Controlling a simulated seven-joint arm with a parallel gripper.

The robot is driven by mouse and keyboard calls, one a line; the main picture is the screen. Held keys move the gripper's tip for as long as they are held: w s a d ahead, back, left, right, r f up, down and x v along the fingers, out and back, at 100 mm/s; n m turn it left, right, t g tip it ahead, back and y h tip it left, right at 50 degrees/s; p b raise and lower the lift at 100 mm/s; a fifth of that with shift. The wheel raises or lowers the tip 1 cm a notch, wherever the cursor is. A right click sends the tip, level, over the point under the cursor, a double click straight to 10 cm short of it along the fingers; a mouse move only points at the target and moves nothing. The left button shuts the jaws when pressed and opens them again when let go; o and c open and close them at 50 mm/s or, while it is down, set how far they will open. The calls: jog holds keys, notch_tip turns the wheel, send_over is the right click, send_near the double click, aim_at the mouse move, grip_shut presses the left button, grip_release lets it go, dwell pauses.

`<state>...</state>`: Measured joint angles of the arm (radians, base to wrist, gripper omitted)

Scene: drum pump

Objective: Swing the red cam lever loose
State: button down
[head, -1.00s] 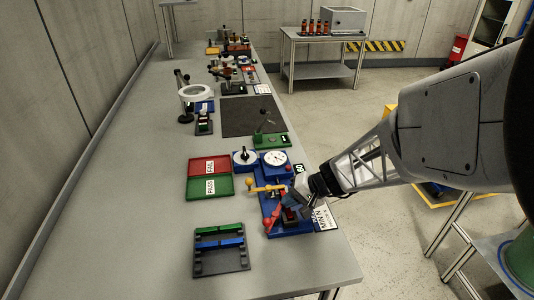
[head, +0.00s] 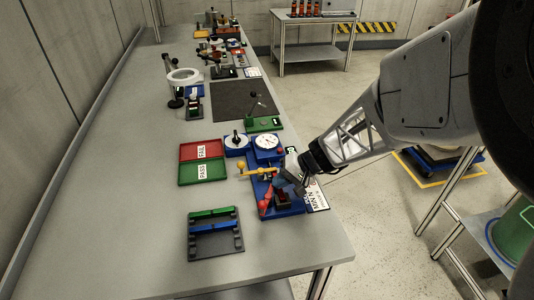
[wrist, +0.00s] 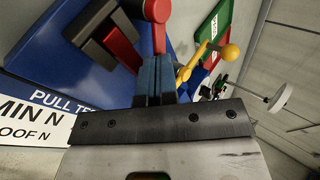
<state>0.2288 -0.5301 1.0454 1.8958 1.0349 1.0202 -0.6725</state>
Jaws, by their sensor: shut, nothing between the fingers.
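The red cam lever (head: 265,203) sits on the blue pull-test fixture (head: 290,209), at its left front side beside a dark clamp block (head: 283,196). In the wrist view, a red rounded lever part (wrist: 155,12) lies just beyond the fingertips, and a red strip (wrist: 121,46) lies among dark blocks. My gripper (head: 281,183) is over the fixture. In the wrist view its blue fingers (wrist: 154,72) are together and empty, pointing at the red lever part. I cannot tell whether they touch it. Part of the lever is out of the wrist view.
A yellow ball-ended lever (head: 257,173) is close beside my fingers. A dial gauge (head: 267,142) stands behind. Red and green FAIL/PASS trays (head: 203,150) lie to the left. A dark rack with green and blue bars (head: 215,246) stands in front. The table's left side is clear.

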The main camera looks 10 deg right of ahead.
jog(key=shift+w+a+n+g, duration=0.3)
jog(key=shift+n+g, duration=0.3)
jog(key=shift+n, duration=0.2)
dwell(4.0)
jog(key=shift+d, duration=0.15)
jog(key=shift+s+d, duration=0.25)
jog(key=shift+d, duration=0.45)
jog(key=shift+s+d, duration=0.25)
jog(key=shift+d, duration=0.4)
jog(key=s+v, duration=0.1)
jog(key=v, duration=0.9)
jog(key=shift+s+d, duration=0.35)
jog(key=shift+s, duration=0.1)
jog(key=shift+f, duration=0.1)
jog(key=s+a+r+h, duration=0.4)
jog(key=s+r, duration=0.3)
jog(key=s, duration=0.2)
jog(key=s+a+r+n+t+h, duration=0.1)
jog(key=s+a+r+h, duration=0.3)
jog(key=s, duration=0.5)
notch_tip(320, 180, up, 3)
jog(key=shift+s+a+f+h, duration=0.1)
jog(key=shift+s+a+h, duration=0.15)
jog(key=shift+h, duration=0.35)
